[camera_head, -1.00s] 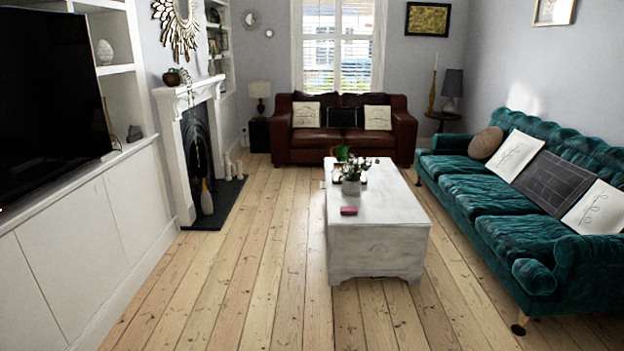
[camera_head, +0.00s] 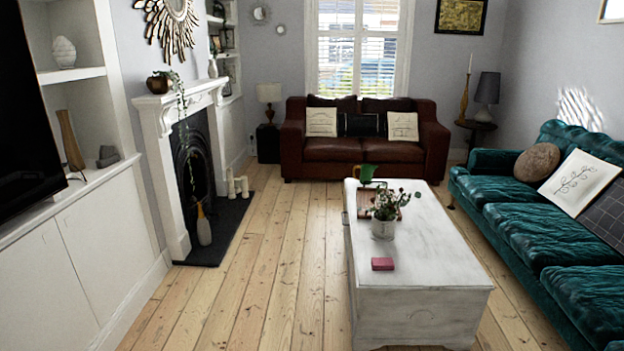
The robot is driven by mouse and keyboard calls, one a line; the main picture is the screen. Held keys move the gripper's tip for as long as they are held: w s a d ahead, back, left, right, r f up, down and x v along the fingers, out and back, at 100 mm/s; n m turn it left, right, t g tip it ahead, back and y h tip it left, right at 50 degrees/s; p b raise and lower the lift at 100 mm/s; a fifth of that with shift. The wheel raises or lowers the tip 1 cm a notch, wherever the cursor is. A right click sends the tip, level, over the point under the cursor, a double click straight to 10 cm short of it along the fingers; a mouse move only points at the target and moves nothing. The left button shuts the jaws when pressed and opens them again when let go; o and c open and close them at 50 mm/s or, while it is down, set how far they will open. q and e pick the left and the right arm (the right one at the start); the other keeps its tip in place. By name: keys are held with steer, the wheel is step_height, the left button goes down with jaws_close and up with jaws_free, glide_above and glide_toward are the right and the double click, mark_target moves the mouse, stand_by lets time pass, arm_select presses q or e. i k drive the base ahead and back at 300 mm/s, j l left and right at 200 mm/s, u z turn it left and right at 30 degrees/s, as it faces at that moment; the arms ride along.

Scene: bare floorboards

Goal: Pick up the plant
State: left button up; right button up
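A leafy green plant (camera_head: 386,203) stands upright in a small pale pot (camera_head: 383,228) on the white chest-like table (camera_head: 410,262). It is near the middle of the tabletop, in front of a wooden tray (camera_head: 364,207). A second, trailing plant (camera_head: 182,98) hangs from a dark round pot (camera_head: 158,83) on the mantelpiece at left. Neither of my grippers shows in the head view.
A small red block (camera_head: 382,264) lies on the table in front of the pot. A green pitcher-like item (camera_head: 365,173) stands by the tray. A teal sofa (camera_head: 520,207) lines the right side. Bare floorboards (camera_head: 268,290) lie open left of the table.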

mark_target(384, 220)
steer(key=i+z, duration=0.15)
steer(key=i, duration=0.45)
steer(key=i+j+z, duration=0.1)
steer(key=i, duration=0.45)
steer(key=i+j+z, duration=0.15)
steer(key=i, duration=0.45)
steer(key=j, duration=0.1)
